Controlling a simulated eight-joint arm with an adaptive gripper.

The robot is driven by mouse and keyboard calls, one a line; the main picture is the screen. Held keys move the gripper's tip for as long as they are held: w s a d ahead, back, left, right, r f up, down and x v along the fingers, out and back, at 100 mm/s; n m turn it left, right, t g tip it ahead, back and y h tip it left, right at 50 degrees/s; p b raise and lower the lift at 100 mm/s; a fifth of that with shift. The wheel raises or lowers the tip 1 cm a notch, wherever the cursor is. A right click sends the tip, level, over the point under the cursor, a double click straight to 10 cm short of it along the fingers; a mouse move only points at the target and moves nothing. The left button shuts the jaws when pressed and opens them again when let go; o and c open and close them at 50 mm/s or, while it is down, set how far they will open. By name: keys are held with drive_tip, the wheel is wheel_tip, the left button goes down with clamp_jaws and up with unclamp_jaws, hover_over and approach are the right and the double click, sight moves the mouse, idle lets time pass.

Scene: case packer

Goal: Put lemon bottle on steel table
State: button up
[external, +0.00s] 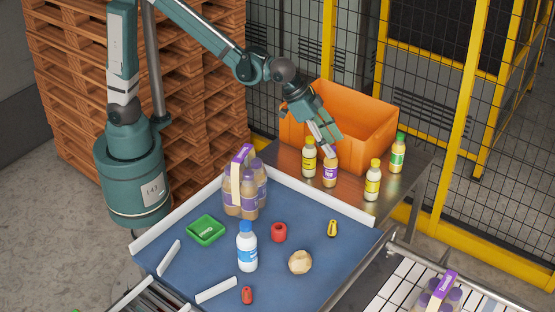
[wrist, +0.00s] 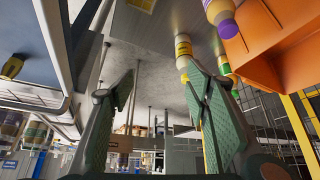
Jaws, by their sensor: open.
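Two bottles with yellow labels and caps stand upright on the steel table (external: 289,160), and they look like lemon bottles. One lemon bottle (external: 309,157) is at the left, near the orange crate. The other lemon bottle (external: 373,181) is nearer the front right. My gripper (external: 326,140) is above the table, between the left lemon bottle and a purple-label bottle (external: 330,170), partly covering the latter's top. In the wrist view my gripper (wrist: 160,88) has its fingers spread with nothing held. A yellow-label bottle (wrist: 183,50) shows beyond the right finger.
A green-capped bottle (external: 397,156) also stands on the steel table. An orange crate (external: 365,135) is behind the bottles. The blue tray surface (external: 195,262) holds a purple-label bottle pack (external: 232,190), a blue-capped bottle (external: 247,250), a green dish (external: 206,230) and small items.

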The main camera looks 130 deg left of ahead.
drive_tip(key=s+d+r+m+h, duration=0.1)
drive_tip(key=s+d+r, duration=0.2)
drive_tip(key=s+d, duration=0.5)
drive_tip(key=s+d+r+m, duration=0.1)
drive_tip(key=s+d+r, duration=0.3)
drive_tip(key=s+d, duration=0.35)
drive_tip(key=s+d+f+m+h, duration=0.1)
drive_tip(key=s+d, duration=0.5)
drive_tip(key=s, duration=0.2)
drive_tip(key=s+d+f+m+t, duration=0.1)
drive_tip(key=s+d+m, duration=0.1)
drive_tip(key=s+d, duration=0.4)
drive_tip(key=s, duration=0.3)
drive_tip(key=shift+s+f+h, duration=0.3)
drive_tip(key=shift+f+h, duration=0.1)
